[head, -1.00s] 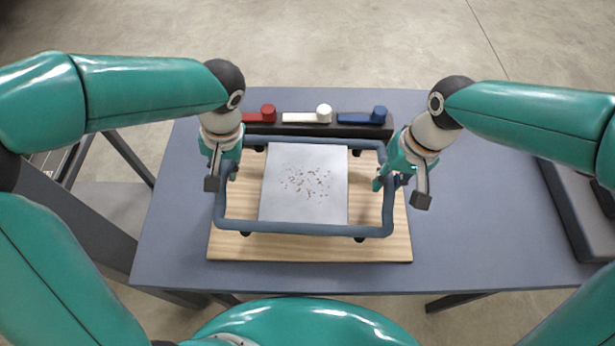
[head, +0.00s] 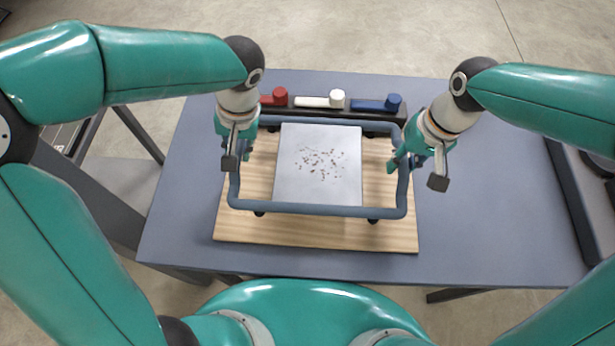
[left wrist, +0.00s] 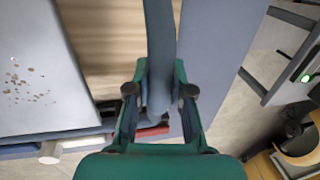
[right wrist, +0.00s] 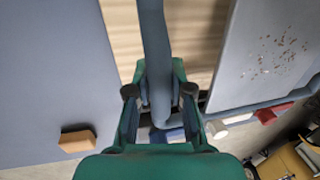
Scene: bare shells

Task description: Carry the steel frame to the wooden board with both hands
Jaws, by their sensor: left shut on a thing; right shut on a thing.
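The steel frame (head: 318,209) is a blue-grey tube rectangle with small black feet. It is over the wooden board (head: 300,233), with its front bar inside the board's front edge; I cannot tell if its feet touch the board. My left gripper (head: 238,150) is shut on its left side bar, which shows between the fingers (left wrist: 160,92) in the left wrist view. My right gripper (head: 402,160) is shut on its right side bar, also between the fingers (right wrist: 160,92) in the right wrist view. The board's back part is partly hidden.
A pale speckled plate (head: 318,180) lies inside the frame's outline. Behind it a dark rack holds red (head: 275,98), white (head: 320,101) and blue (head: 375,103) handled pieces. The blue-grey table (head: 490,220) is clear at right. An orange-brown block (right wrist: 77,140) shows in the right wrist view.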

